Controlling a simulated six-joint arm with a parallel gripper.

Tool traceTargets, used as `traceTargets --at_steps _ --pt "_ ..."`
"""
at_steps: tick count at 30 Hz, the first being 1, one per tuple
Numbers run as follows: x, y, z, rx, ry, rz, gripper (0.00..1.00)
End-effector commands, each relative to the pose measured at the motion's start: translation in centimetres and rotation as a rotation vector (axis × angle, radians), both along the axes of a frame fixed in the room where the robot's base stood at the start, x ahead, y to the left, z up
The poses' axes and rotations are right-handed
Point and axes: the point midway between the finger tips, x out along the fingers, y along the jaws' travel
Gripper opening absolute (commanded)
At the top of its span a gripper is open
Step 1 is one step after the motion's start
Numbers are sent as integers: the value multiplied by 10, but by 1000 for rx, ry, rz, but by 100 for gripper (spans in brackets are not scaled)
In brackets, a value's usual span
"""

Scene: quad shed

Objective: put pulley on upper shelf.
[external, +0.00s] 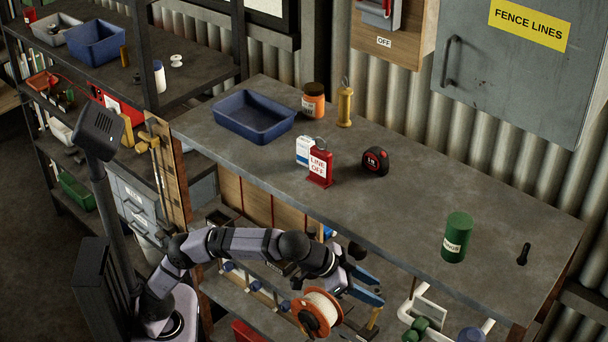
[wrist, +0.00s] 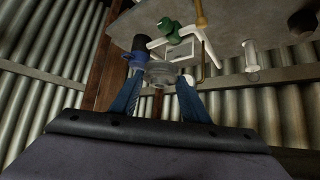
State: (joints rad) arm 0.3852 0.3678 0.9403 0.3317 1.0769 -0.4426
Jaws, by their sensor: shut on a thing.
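My gripper (external: 381,291) is in front of the workbench, below the level of its top. In the wrist view its two blue fingers (wrist: 160,98) are closed around a small grey round thing (wrist: 162,74), which looks like the pulley. In the external view the held thing is not clearly visible among the fingers. The rack at the left has an upper shelf (external: 125,77), which carries a blue bin (external: 96,43), a grey bin (external: 57,29), a white bottle (external: 159,76) and a small white spool-like thing (external: 177,61).
An orange spool (external: 318,313) is beside my gripper. The workbench top (external: 340,225) holds a blue tray (external: 254,117), a red "LINE OFF" tag (external: 320,165), a tape measure (external: 375,161) and a green can (external: 457,237). A dark post (external: 146,60) stands at the rack's front edge.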

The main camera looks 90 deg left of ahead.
Motion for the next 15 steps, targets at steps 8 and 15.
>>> traceTargets --at_steps 8,15 --pt "16 -2 -27 -1 -1 66 12" --pt "27 50 -59 -1 0 84 12"
